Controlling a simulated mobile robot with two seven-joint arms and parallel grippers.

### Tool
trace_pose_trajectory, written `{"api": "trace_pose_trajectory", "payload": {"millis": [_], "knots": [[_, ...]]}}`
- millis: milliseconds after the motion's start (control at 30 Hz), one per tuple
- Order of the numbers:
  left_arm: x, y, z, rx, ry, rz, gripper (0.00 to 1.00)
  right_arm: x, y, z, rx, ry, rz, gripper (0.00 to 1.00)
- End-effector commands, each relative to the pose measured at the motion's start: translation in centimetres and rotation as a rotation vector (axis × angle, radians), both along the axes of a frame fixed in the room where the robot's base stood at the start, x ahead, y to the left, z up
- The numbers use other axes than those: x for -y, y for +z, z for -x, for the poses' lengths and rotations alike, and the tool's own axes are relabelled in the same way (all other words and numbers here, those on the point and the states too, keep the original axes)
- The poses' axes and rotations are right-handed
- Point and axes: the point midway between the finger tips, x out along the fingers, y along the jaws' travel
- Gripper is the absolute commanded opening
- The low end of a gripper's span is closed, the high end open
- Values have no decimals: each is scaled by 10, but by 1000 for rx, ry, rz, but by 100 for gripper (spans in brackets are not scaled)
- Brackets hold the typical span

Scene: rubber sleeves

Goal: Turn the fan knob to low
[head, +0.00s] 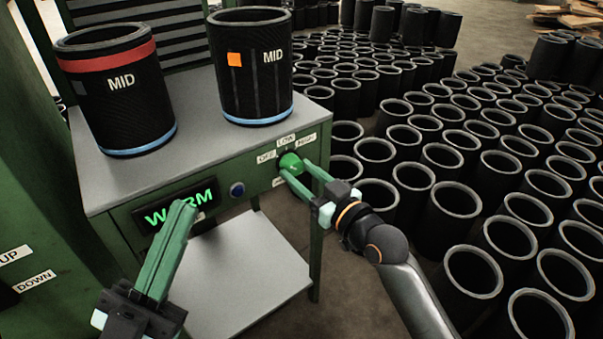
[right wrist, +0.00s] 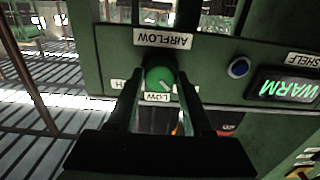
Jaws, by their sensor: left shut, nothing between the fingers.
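The green fan knob (head: 291,162) is on the front panel of the grey-topped bench (head: 215,150), with OFF, LOW and HIGH labels around it. In the right wrist view the panel is upside down. There the knob (right wrist: 159,78) has a white pointer aimed down right, between the LOW label (right wrist: 158,97) and the label to its right. My right gripper (head: 296,168) has one finger on each side of the knob and appears closed on it; its fingertips partly hide the labels. My left gripper (head: 185,207) is shut and empty, in front of the WARM display (head: 205,196).
Two black sleeves marked MID, one with a red band (head: 120,95) and one with an orange patch (head: 250,70), stand on the bench top. A blue button (head: 237,190) is left of the knob. Many black sleeves (head: 430,190) crowd the floor at right. A lower shelf (head: 245,265) is bare.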

Motion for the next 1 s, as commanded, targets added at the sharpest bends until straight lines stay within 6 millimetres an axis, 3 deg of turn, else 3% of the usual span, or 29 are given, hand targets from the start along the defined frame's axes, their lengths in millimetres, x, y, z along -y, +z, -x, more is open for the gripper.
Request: {"api": "trace_pose_trajectory", "payload": {"millis": [33,433,767,1000], "knots": [[0,0,0,0,-1,-1,0,0,0,0,0,0,0,44],[0,0,0,1,-1,0,0,0,0,0,0,0,0,0],[0,7,0,1,-2,0,0,0,1,0,-19,-1,-25,0],[0,29,2,24,11,-20,0,0,4,0,-98,-1,-129,0]]}}
